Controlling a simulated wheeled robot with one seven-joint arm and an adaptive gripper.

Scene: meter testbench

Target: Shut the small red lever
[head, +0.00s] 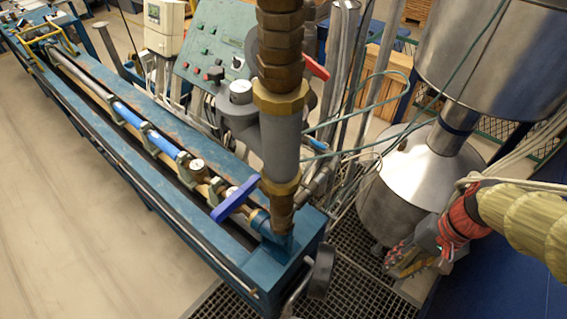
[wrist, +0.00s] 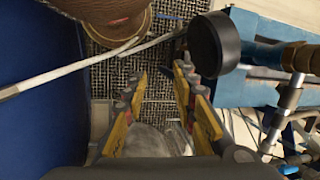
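The small red lever (head: 314,63) shows in the head view, sticking out to the right from behind the upright brass and grey pipe; its inner end is hidden by the pipe. I cannot make it out in the wrist view. My gripper (head: 398,262) is at the lower right of the head view, well below and to the right of the lever, apart from it. In the wrist view my gripper (wrist: 160,85) has its two yellow fingers spread wide with nothing held between them.
A blue lever (head: 235,199) sits on the blue bench (head: 168,218) left of the pipe. A dark round handle (head: 322,272) juts from the bench end; it is close right of my fingers in the wrist view (wrist: 214,45). A steel tank (head: 405,185) stands behind my gripper. Thin hoses cross the gap.

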